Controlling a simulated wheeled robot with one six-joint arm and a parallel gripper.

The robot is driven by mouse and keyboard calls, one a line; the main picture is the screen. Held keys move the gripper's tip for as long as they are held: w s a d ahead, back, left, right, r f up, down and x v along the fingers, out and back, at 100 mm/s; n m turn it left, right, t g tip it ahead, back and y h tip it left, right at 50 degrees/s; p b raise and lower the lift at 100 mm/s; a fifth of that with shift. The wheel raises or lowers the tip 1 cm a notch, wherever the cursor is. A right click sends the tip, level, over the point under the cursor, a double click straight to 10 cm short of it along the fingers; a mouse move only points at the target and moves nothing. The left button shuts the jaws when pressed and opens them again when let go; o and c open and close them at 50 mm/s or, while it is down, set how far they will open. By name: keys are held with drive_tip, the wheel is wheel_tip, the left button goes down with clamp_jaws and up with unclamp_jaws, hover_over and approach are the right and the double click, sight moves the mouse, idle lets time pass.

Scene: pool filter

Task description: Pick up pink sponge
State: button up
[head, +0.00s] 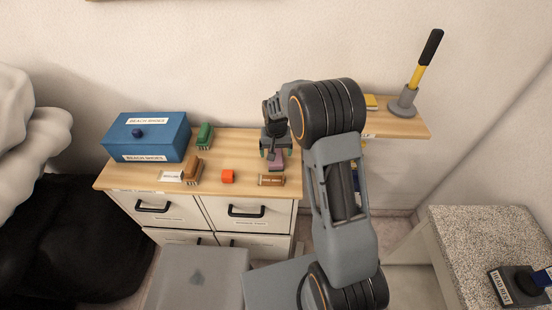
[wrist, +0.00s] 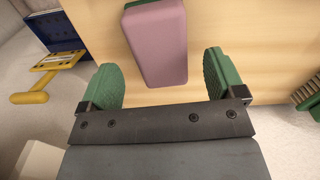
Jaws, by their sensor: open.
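The pink sponge (head: 276,162) lies on the wooden top of the drawer cabinet in the head view, under my gripper (head: 276,153) and partly hidden by it. In the wrist view, the sponge (wrist: 158,48) is a mauve-pink block with a green edge at its far end, near the top centre. My gripper (wrist: 165,78) is open with its green pads spread apart. The sponge's near end reaches into the space between the pads, with clear gaps on both sides. Nothing is held. The height of the pads above the sponge is hard to tell.
A blue labelled box (head: 150,138), a green brush (head: 204,135), a brown brush (head: 192,171), an orange block (head: 228,176) and a brown labelled piece (head: 271,180) stand on the cabinet top. A yellow-and-black handle in a grey holder (head: 403,103) stands at the right.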

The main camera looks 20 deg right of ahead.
drive_tip(key=shift+f, duration=1.8)
drive_tip(key=c, duration=1)
drive_tip(key=shift+r, duration=0.1)
